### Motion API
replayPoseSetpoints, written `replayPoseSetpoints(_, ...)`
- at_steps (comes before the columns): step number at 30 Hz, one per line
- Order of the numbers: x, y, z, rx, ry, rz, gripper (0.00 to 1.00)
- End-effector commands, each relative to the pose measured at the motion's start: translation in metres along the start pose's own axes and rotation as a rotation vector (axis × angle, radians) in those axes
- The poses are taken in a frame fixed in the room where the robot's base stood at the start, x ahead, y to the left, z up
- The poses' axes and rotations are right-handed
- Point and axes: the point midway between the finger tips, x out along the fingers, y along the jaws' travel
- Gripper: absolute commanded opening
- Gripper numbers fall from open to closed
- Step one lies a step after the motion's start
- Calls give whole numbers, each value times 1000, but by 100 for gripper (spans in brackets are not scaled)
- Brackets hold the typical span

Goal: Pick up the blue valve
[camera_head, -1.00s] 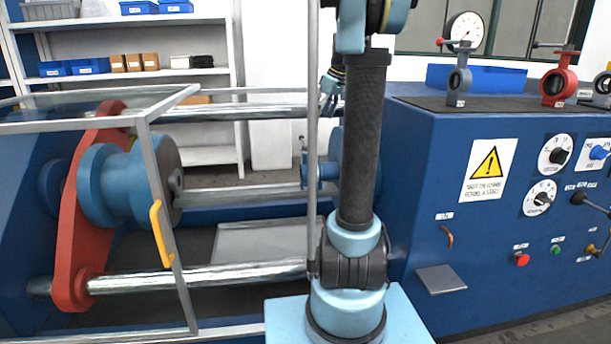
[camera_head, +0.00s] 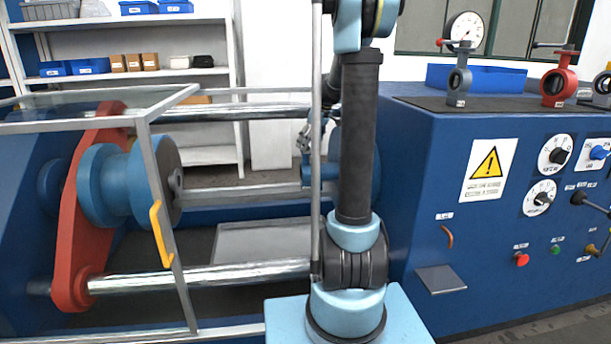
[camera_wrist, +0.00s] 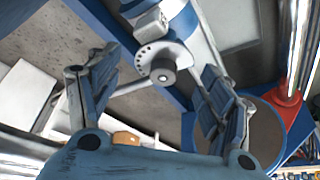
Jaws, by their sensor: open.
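In the head view, the blue valve (camera_head: 321,172) sits behind my arm by the left of a large blue flange, partly hidden by the arm and a vertical post. In the wrist view, a pale blue body, apparently the valve (camera_wrist: 178,22), shows a pale flange with small holes, a grey round stem end and a thin rod. My gripper (camera_wrist: 160,62) is open and empty, with a finger on either side of that stem end. In the head view, my gripper (camera_head: 307,135) appears small just above the valve. I cannot tell whether it touches it.
A red arm (camera_head: 82,215) with a blue flanged drum (camera_head: 120,185) stands at left. Chrome bars (camera_head: 220,272) span the machine. The blue control cabinet (camera_head: 430,220) is at right, with a grey valve (camera_head: 458,82) and a red valve (camera_head: 558,85) on top.

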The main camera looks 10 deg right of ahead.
Motion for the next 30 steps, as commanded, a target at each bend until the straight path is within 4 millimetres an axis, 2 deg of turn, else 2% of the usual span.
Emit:
replayPoseSetpoints(6, 22, 0, 0, 0, 0, 0, 73)
replayPoseSetpoints(14, 24, 0, 0, 0, 0, 1, 73)
replayPoseSetpoints(24, 24, 0, 0, 1, 0, 1, 0)
replayPoseSetpoints(30, 23, 1, 0, 1, 0, 2, 0)
